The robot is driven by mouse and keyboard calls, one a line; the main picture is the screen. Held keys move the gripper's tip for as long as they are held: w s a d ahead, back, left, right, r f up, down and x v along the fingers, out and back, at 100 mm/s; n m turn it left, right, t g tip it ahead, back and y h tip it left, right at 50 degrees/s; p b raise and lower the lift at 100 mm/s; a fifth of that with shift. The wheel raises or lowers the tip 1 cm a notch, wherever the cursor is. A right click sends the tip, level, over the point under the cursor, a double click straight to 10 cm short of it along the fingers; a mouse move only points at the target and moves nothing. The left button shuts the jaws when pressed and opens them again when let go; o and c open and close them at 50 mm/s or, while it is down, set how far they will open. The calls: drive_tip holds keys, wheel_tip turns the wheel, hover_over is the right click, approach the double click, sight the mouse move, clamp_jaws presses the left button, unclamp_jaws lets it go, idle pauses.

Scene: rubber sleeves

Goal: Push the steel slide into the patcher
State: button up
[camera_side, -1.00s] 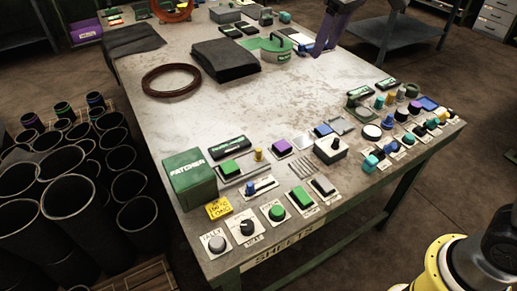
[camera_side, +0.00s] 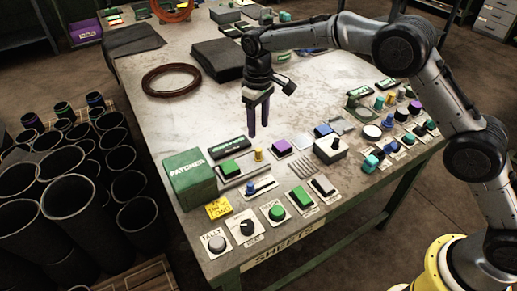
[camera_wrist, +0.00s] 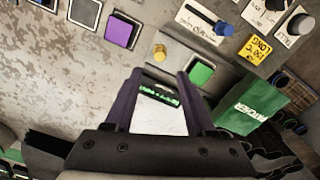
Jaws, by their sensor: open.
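The patcher (camera_side: 190,176) is a green box with white lettering at the table's front left; it also shows in the wrist view (camera_wrist: 258,103). Beside it, to its right, lies what looks like the steel slide (camera_side: 245,174), a grey metal strip with a green block (camera_side: 229,167) and an upright yellow knob (camera_side: 259,154). In the wrist view the yellow knob (camera_wrist: 160,51) and green block (camera_wrist: 201,73) lie just beyond my fingertips. My gripper (camera_side: 258,132) points down with purple fingers parted and nothing between them, above the table behind the knob.
A black label box (camera_side: 228,146) lies behind the strip. A purple button (camera_side: 281,147) sits right of the knob, and a blue-handled lever (camera_side: 254,187) in front. Several buttons and knobs line the front edge.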

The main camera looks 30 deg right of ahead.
sight(258, 149)
wheel_tip(258, 149, down, 10)
drive_tip(key=shift+r, duration=0.1)
idle(0.4)
clamp_jaws()
idle(1.2)
